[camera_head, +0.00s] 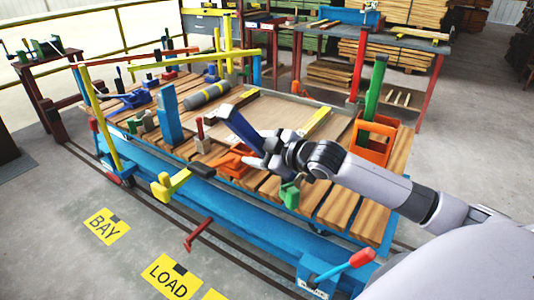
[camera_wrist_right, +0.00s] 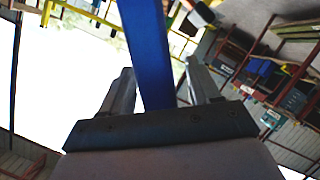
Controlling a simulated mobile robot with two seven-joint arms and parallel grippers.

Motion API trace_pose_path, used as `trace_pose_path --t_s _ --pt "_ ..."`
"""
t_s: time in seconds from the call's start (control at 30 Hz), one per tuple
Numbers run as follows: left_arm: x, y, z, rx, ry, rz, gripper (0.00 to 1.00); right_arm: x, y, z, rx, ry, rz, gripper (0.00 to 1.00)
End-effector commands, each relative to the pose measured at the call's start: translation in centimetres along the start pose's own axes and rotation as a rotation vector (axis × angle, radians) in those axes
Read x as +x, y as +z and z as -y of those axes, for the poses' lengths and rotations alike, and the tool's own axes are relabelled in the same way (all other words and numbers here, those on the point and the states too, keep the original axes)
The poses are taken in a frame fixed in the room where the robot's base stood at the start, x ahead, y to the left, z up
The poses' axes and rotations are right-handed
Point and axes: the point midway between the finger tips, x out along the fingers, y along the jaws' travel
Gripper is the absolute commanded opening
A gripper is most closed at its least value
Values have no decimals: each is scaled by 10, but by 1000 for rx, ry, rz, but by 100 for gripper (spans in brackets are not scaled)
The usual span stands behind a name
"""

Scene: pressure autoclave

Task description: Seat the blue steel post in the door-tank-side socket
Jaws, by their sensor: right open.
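A dark blue post (camera_head: 238,128) leans at a slant over the plank bench, its lower end by my right gripper (camera_head: 266,152). In the right wrist view the blue post (camera_wrist_right: 147,50) runs between the two spread fingers of my right gripper (camera_wrist_right: 160,90), which is open. A gap shows to the right of the post; whether the left finger touches it I cannot tell. A lighter blue upright post (camera_head: 169,116) stands farther left on the bench. Which socket is the door-tank-side one I cannot tell. My left gripper is not in view.
The plank bench (camera_head: 345,208) has a blue frame. An orange holder (camera_head: 372,150) with a green post (camera_head: 374,90) stands at its right. A grey cylinder (camera_head: 208,95) and yellow bars (camera_head: 226,45) are farther back.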

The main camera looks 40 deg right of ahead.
Motion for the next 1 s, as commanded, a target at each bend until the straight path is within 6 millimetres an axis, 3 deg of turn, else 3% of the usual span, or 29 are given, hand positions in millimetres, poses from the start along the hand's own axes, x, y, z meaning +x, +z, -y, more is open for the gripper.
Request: trace_pose_path --t_s 0.03,0.2,0.23,0.67,1.0 --pt "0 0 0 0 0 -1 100 0 0 0 0 0 0 58" --pt "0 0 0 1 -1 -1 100 0 0 0 0 0 0 3" --pt "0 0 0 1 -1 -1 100 0 0 0 0 0 0 0" --pt "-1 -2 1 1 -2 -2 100 -4 -9 -8 -4 6 -6 0" --pt "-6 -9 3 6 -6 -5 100 -23 -56 -45 -6 9 -8 0"
